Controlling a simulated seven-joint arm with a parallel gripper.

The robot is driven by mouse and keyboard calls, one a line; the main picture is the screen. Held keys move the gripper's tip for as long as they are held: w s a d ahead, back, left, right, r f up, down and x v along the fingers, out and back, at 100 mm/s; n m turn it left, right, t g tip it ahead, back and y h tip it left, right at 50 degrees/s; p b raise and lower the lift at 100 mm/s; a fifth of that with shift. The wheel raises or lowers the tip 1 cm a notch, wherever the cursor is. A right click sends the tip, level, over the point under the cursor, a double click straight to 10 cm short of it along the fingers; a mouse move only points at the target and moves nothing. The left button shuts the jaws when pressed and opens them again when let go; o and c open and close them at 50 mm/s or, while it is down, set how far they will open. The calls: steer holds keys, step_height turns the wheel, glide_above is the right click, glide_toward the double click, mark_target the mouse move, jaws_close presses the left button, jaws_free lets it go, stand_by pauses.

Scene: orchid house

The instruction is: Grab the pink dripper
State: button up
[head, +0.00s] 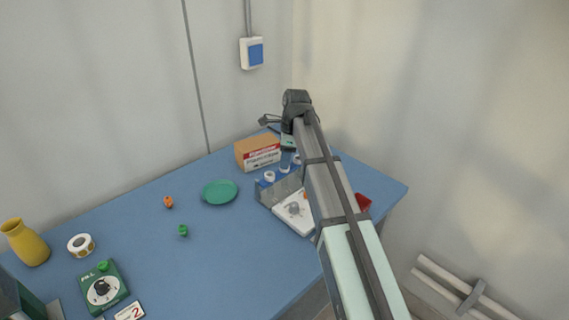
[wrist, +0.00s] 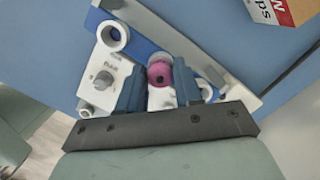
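The pink dripper (wrist: 159,73) is in the wrist view, a small round piece with a dark hole or spot on it. It sits between the two dark blue fingers of my gripper (wrist: 160,78), near their tips. The fingers stand apart, one on each side of it, and a thin gap seems to show beside it. Whether either finger touches it is hard to tell.
A white device with a grey knob (wrist: 103,80) and white rings (wrist: 113,34) on blue lie close around the fingers. A cardboard box (head: 258,152) stands behind. A green saucer (head: 219,192), an orange piece (head: 168,202) and a green piece (head: 183,230) lie left on the blue table.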

jaws_close()
